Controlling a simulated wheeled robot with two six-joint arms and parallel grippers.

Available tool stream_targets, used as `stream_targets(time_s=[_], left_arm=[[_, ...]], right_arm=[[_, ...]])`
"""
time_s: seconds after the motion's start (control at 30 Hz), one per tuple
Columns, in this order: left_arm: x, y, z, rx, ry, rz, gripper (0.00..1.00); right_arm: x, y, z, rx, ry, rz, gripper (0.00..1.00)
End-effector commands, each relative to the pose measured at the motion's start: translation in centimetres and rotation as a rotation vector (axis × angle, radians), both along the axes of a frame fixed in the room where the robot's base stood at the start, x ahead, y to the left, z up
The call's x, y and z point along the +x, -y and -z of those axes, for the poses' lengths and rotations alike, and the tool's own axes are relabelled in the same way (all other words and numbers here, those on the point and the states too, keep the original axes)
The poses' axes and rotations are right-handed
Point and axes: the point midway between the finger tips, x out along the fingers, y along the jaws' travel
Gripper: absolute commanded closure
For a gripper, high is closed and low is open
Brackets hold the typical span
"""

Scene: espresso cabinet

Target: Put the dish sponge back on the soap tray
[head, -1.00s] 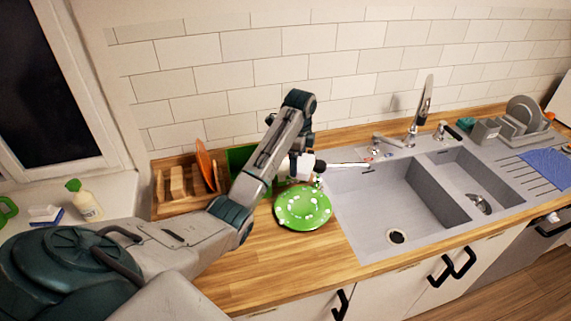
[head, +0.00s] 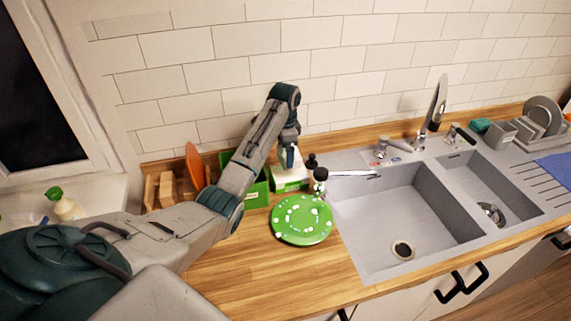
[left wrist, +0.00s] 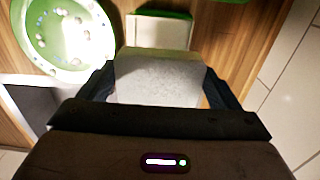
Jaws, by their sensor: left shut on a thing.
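My left gripper (left wrist: 155,90) is shut on the pale grey-white dish sponge (left wrist: 155,78), which fills the space between its fingers. In the head view the left gripper (head: 289,153) points down at the back of the counter, left of the sink. The soap tray (left wrist: 158,31), a whitish rectangle with a green edge, lies just beyond the sponge in the wrist view. In the head view the tray (head: 290,185) is below the gripper, behind the green plate. I cannot tell whether the sponge touches it. My right gripper is not in view.
A green plate (head: 302,219) with white spots lies in front of the tray. A dark-topped bottle (head: 320,176) stands to its right, by the sink (head: 400,205). A green box (head: 256,193) and wooden rack (head: 163,190) stand left. The front counter is clear.

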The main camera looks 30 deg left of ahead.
Motion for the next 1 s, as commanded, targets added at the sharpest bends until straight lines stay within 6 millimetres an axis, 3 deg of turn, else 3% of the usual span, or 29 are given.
stream_targets(time_s=[0.17,0.43,0.83,0.87,0.9,1.0], left_arm=[[0.0,0.0,1.4,0.0,0.0,0.001,0.36],[0.0,0.0,4.8,0.0,0.0,0.001,0.36],[0.0,0.0,5.4,0.001,0.002,0.002,0.36],[0.1,0.0,5.4,0.001,0.003,0.002,0.09],[0.1,0.0,5.4,0.001,0.003,0.002,0.02],[0.1,0.0,5.3,0.001,0.003,0.002,0.0]], right_arm=[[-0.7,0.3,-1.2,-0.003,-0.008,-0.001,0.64],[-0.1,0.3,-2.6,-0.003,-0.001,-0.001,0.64],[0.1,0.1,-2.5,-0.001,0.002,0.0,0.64],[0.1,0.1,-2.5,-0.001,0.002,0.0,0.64],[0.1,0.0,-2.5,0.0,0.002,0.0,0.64],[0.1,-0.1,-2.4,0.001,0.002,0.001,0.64]])
